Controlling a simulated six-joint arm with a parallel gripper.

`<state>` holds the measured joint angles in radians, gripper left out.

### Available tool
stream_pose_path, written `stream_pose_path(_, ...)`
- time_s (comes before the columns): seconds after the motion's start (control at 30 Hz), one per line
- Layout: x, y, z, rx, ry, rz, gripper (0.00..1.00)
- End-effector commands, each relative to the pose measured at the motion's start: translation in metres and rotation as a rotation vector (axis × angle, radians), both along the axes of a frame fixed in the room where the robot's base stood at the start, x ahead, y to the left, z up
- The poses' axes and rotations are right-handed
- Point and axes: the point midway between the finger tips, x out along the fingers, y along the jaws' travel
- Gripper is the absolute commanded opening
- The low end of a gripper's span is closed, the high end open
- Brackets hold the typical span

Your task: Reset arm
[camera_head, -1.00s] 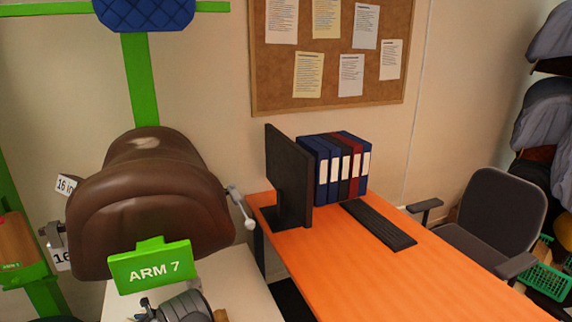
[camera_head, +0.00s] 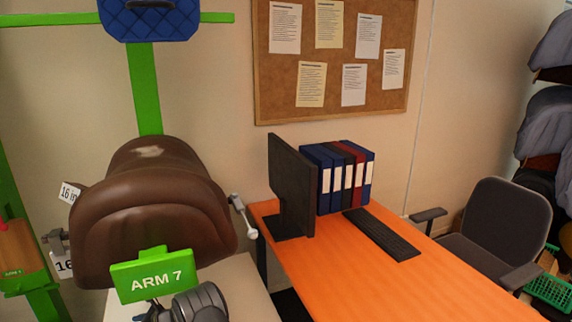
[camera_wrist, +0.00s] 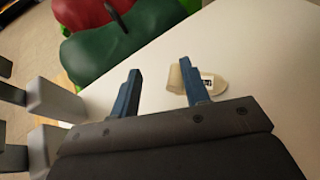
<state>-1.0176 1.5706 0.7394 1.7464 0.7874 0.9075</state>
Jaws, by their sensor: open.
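My gripper (camera_wrist: 160,84) shows in the wrist view with its two blue fingers spread and nothing between them. A beige object with a small printed label (camera_wrist: 221,84) lies on the pale tabletop (camera_wrist: 258,50) beyond the fingers, partly hidden behind the right one. In the head view, a grey arm part (camera_head: 203,302) shows at the bottom edge. The gripper fingers cannot be seen there. A brown saddle (camera_head: 150,215) sits behind the green ARM 7 sign (camera_head: 153,276).
Green (camera_wrist: 108,55) and red rounded shapes lie past the table edge in the wrist view. In the head view, an orange desk (camera_head: 385,285) holds a monitor (camera_head: 291,187), binders and a keyboard (camera_head: 381,234). A dark chair (camera_head: 505,225) stands at right.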

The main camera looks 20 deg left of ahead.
Motion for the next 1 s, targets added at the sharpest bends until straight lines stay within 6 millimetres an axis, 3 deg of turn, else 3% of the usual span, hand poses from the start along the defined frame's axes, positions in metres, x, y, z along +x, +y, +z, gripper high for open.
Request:
stream_pose_path(0.47, -0.002, -0.041, -0.003, 0.000, 0.000, 0.334, 0.42)
stream_pose_path(1.0, -0.006, -0.134, 0.023, -0.001, 0.002, 0.718, 0.42)
